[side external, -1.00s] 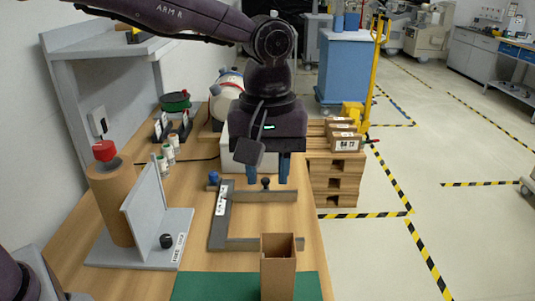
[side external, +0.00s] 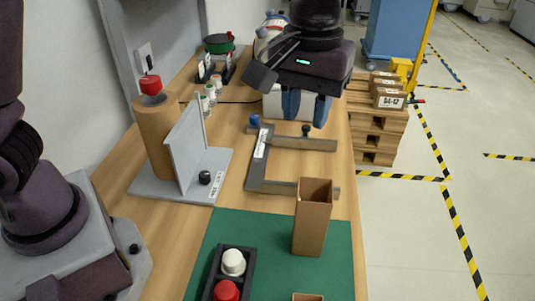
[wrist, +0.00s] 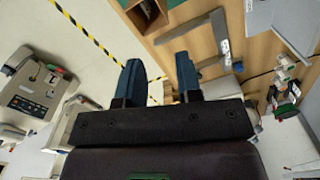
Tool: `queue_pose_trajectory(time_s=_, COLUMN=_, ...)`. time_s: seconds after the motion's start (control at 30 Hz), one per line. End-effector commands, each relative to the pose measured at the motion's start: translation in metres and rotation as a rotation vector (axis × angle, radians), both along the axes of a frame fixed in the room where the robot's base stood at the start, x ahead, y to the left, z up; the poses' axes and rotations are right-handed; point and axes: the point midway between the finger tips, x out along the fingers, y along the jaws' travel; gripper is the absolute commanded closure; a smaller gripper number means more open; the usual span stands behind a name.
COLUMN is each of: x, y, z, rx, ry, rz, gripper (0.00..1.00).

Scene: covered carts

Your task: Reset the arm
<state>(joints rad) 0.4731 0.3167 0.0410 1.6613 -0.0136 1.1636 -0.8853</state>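My gripper (side external: 305,108) hangs in the air at the upper middle of the side external view, above the far part of the wooden table (side external: 230,185). Its two blue fingers point down and stand apart with nothing between them. They also show apart and empty in the wrist view (wrist: 158,80).
A tall open cardboard box (side external: 312,225) stands on a green mat (side external: 280,240). A black holder with white and red buttons (side external: 232,262) sits nearby. A grey stand (side external: 185,150) with a brown cylinder (side external: 155,135) is at left. Stacked pallets (side external: 378,135) stand right of the table.

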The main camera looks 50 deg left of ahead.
Motion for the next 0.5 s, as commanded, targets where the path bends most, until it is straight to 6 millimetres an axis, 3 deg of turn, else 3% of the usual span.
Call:
queue_pose_trajectory(time_s=0.27, x=-0.051, y=0.060, z=0.019, rx=-0.023, ry=-0.106, rz=-0.360, gripper=0.68)
queue_pose_trajectory(time_s=0.5, x=-0.114, y=0.122, z=0.033, rx=0.015, ry=-0.271, rz=-0.552, gripper=0.68)
